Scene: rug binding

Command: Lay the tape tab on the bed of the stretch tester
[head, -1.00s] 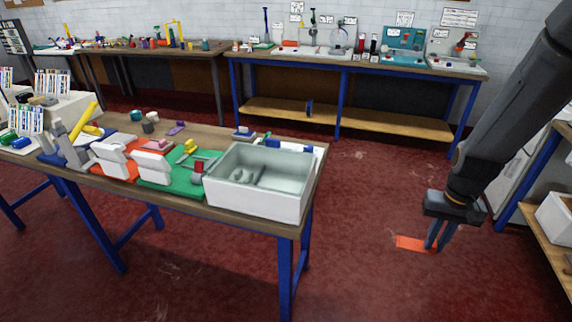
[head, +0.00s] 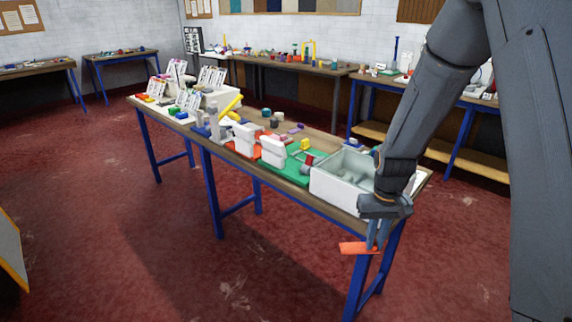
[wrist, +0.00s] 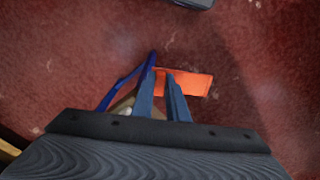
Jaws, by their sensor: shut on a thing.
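My gripper (head: 376,246) is shut on the orange tape tab (head: 352,248). The tab is a flat strip that sticks out to the left of the fingers, held in the air in front of the bench's right end and below its top in the picture. In the wrist view the tab (wrist: 197,84) shows beyond and between the two fingertips (wrist: 163,82), over the red floor. Several devices stand on the bench, one with a yellow lever (head: 231,105). I cannot tell for certain which is the stretch tester.
The near bench (head: 232,160) has blue legs and carries a white basin (head: 335,190), a green mat (head: 287,170), white blocks and card racks. In the wrist view a blue leg (wrist: 122,85) is close to the left of the fingers. The floor in front is clear.

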